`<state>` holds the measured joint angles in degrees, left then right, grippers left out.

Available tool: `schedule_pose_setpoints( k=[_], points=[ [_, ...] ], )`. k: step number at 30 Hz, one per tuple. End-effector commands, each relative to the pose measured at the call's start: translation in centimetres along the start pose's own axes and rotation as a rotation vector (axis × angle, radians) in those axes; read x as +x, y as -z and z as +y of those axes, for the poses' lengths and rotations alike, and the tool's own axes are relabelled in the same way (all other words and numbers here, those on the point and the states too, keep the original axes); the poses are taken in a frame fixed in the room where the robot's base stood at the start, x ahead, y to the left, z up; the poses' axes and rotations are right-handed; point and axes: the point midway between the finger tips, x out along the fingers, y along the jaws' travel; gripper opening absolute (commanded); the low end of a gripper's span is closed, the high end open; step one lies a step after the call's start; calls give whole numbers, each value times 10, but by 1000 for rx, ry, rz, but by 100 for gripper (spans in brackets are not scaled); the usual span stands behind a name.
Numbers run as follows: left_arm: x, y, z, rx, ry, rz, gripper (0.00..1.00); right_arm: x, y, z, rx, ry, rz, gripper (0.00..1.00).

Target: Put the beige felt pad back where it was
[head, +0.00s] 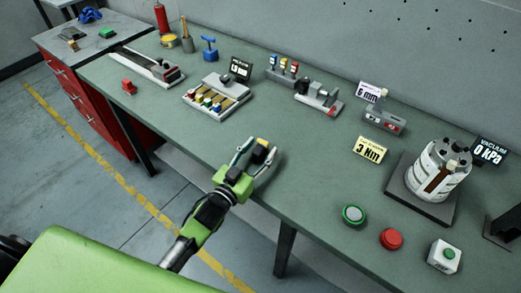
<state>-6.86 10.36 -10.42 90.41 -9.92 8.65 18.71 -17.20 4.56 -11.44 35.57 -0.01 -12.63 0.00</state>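My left gripper (257,153) is over the front edge of the green workbench, its fingers pointing towards the back. A small yellowish-beige piece (260,156) shows between its fingertips. It looks like the beige felt pad, held there, though it is small and partly covered by the fingers. The grey label magazine (207,104) lies on the bench behind and left of the gripper, with tan strips and several coloured blocks. My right gripper is not in view.
The green bench (310,165) is clear just right of the gripper. Behind stand a grey clamp device (318,97) and signs. At right are a white drum (438,172), a green button (353,214) and a red button (391,239). A grey slide fixture (150,67) lies at left.

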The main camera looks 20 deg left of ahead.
Motion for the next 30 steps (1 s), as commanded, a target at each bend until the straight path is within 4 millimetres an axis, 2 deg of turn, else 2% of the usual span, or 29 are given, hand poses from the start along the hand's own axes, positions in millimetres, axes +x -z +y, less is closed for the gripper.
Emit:
schedule_pose_setpoints(
  k=[1, 3, 5, 20, 26, 30],
  points=[
    [0, 0, 0, 0, 0, 0, 37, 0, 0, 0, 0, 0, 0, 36],
    [0, 0, 0, 0, 0, 0, 19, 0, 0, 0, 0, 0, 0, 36],
    [0, 0, 0, 0, 0, 0, 6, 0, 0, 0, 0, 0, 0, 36],
    [0, 6, 0, 2, 0, 2, 5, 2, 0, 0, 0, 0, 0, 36],
    [0, 28, 0, 3, -1, 6, 5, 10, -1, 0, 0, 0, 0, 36],
    [-19, 51, -2, 4, -2, 3, 5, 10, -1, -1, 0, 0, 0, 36]
  ],
)
